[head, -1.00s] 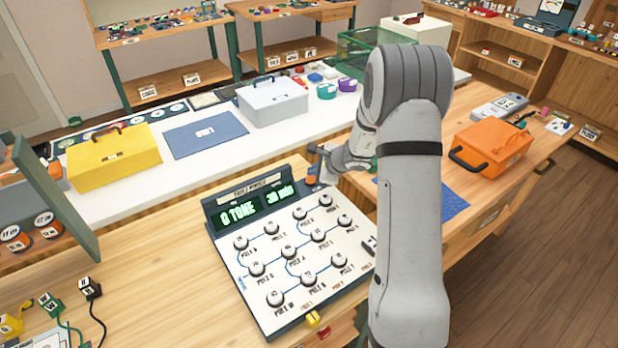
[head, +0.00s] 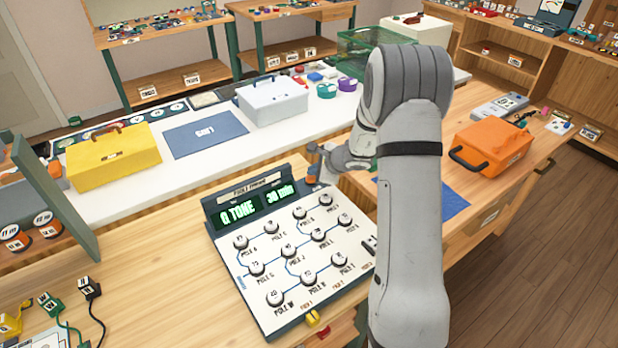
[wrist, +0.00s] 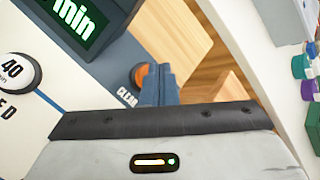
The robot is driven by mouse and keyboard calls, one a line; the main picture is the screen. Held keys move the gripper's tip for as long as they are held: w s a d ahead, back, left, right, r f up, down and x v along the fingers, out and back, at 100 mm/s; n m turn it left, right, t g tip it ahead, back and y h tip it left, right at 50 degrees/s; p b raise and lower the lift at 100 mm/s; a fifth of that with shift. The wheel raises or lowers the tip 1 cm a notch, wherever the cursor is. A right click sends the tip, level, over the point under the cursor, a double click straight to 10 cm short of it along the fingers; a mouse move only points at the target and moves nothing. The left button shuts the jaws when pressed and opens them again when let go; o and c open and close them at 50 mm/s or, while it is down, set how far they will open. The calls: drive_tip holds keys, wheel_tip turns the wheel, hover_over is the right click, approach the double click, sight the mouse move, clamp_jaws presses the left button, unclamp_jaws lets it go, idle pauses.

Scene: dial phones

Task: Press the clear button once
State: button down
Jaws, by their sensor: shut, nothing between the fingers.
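A white counter (head: 110,210) behind the panel holds a yellow box (head: 112,160), a blue mat (head: 205,135) and a white box (head: 272,100). An orange box (head: 492,148) sits to the right. Black and green plugs with cables (head: 88,288) lie at front left.

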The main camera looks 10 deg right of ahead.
sight(314, 178)
drive_tip(key=shift+w+f+b, duration=0.1)
drive_tip(key=shift+f+b, duration=0.55)
drive_tip(key=shift+b, duration=0.1)
idle(0.5)
drive_tip(key=shift+r, duration=0.1)
drive_tip(key=shift+r+p, duration=0.35)
drive_tip(key=shift+r, duration=0.3)
wheel_tip(314, 178, up, 6)
drive_tip(key=p, duration=0.4)
idle(0.8)
